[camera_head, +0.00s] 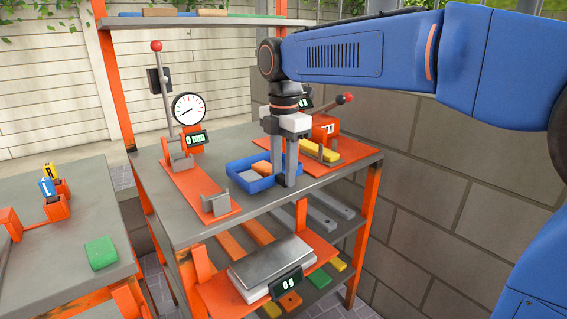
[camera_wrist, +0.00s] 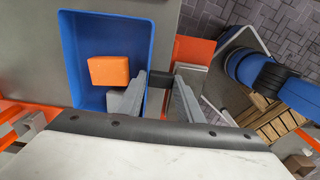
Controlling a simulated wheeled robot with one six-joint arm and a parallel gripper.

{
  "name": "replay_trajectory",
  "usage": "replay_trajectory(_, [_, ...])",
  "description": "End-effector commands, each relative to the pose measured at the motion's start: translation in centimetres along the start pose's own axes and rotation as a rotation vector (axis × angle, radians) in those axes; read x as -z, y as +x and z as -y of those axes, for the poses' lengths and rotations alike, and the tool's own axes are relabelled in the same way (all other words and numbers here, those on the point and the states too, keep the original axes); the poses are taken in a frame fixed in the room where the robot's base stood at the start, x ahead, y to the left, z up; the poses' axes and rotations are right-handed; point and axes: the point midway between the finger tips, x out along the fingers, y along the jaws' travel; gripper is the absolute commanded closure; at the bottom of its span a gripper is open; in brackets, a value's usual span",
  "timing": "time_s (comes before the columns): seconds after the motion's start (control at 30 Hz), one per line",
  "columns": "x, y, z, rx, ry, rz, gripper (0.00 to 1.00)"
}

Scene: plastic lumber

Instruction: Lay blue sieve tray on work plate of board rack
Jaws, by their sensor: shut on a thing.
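The blue sieve tray (camera_head: 256,187) is at the middle of the rack's grey work plate (camera_head: 182,222), between the red lever gauge and the yellow piece. I cannot tell whether its bottom touches the plate. An orange block (camera_wrist: 109,71) lies inside the tray, with a grey piece partly hidden beside it. In the wrist view, the tray (camera_wrist: 72,58) appears level, its right wall running between my fingers.
A lever gauge (camera_head: 188,109) on a red base stands left of the tray. A red device (camera_head: 325,127) and yellow piece (camera_head: 348,149) stand behind right. A scale (camera_head: 270,265) is on the lower shelf. A side table (camera_head: 70,250) holds a green block (camera_head: 100,252).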

Motion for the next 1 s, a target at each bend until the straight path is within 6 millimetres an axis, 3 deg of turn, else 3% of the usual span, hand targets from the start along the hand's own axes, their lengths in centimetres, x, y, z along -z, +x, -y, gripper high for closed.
replay_trajectory(1.0, [0.00, 1.00, 0.01, -0.001, 0.000, 0.000, 0.95])
